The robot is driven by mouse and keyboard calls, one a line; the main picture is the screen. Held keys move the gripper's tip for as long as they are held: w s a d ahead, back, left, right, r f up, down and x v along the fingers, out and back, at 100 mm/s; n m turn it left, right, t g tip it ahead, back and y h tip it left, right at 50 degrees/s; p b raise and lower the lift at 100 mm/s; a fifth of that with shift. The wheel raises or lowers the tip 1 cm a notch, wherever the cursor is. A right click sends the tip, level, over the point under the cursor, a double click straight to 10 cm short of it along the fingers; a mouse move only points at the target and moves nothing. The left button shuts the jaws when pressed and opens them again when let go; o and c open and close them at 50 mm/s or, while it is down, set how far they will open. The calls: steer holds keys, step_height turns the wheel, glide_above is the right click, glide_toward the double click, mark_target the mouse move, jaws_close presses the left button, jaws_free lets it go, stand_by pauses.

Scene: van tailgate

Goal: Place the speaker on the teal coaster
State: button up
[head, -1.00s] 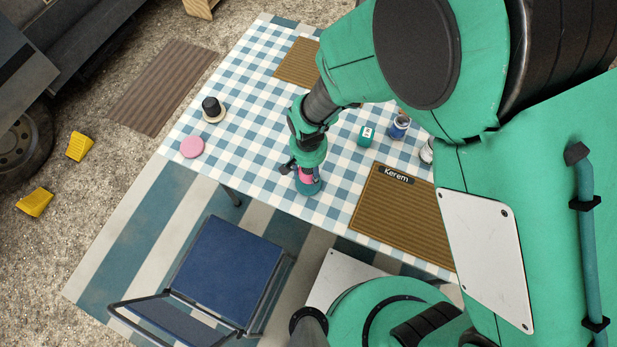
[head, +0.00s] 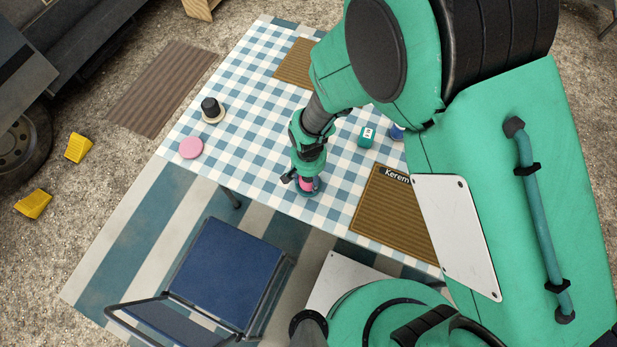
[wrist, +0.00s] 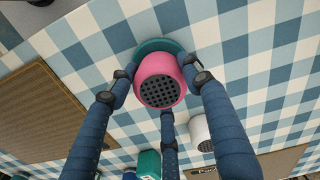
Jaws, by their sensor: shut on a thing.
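The speaker (wrist: 160,82) is a small pink cylinder with a dark perforated grille that faces the wrist camera. My gripper (wrist: 158,86) is shut on it, with its blue fingers around its sides. In the head view my gripper (head: 306,182) points down near the table's front edge, with a bit of the pink speaker (head: 306,185) showing between the fingers. The teal coaster (wrist: 145,50) shows behind the speaker in the wrist view, its rim sticking out past the top. In the head view the coaster (head: 314,191) is mostly hidden. I cannot tell whether the speaker touches it.
A pink coaster (head: 191,147) and a black cylinder (head: 210,106) on a cream coaster stand to the left on the checked table (head: 260,130). A teal box (head: 366,137) and a brown mat marked Kerem (head: 385,215) are to the right. A blue chair (head: 225,270) stands in front.

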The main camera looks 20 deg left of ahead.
steer(key=shift+f, duration=0.1)
steer(key=o, duration=1.3)
steer(key=shift+c, duration=0.2)
steer(key=shift+r, duration=0.2)
step_height(320, 180, up, 12)
steer(key=p, duration=0.2)
steer(key=shift+p, duration=0.4)
